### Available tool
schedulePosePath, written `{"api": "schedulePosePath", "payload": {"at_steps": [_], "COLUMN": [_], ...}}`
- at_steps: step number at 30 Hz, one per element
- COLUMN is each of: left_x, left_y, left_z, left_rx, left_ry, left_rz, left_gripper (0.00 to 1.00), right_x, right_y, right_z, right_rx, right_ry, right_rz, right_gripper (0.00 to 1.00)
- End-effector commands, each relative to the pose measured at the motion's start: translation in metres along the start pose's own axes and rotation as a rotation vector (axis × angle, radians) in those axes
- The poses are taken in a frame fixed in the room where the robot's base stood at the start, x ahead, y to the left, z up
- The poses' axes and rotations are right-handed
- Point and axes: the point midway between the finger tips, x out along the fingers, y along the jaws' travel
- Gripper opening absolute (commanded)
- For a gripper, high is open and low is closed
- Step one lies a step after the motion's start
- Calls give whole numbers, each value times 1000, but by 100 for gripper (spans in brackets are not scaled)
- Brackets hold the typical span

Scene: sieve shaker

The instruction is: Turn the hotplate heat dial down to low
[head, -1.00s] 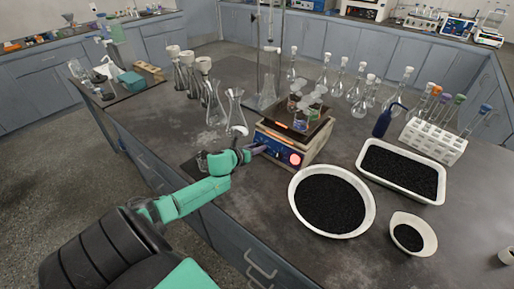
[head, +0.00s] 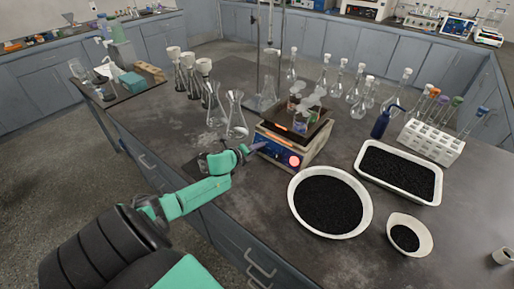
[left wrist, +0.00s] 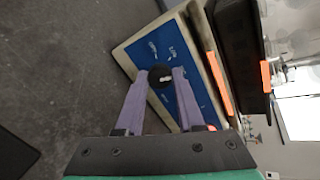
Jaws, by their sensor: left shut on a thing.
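The hotplate (head: 308,152) stands on the bench with a blue front panel and a glowing orange-red light (head: 294,161) at the panel's right end. The heat dial (left wrist: 160,76) is a black round knob with a short white mark, which points to the right in the left wrist view. My left gripper (head: 262,145) is at the left part of the panel. In the left wrist view its two purple fingers (left wrist: 161,85) are shut on the dial, one on either side. In the head view the fingers hide the dial. My right gripper is not in view.
Small vessels (head: 302,112) stand on the hotplate's top. Flasks (head: 236,118) stand close to its left. A round pan of black grains (head: 367,204), a white tray (head: 437,186) and a small bowl (head: 426,233) lie to its right. The bench's front edge runs below my left arm.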

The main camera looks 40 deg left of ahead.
Motion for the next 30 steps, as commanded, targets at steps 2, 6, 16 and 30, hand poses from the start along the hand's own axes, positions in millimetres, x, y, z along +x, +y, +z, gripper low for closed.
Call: {"api": "schedulePosePath", "payload": {"at_steps": [2,6,16,30], "left_x": [0,0,0,0], "left_y": [-1,-1,0,0], "left_z": [0,0,1,0], "left_rx": [-71,-203,-490,-693], "left_ry": [3,8,18,24], "left_rz": [0,-1,-3,-4], "left_gripper": [0,0,0,0], "right_x": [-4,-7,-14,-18], "right_y": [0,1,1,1], "right_z": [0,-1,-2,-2], "right_rx": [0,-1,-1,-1], "right_ry": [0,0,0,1], "right_rz": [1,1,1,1], "right_gripper": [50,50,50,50]}}
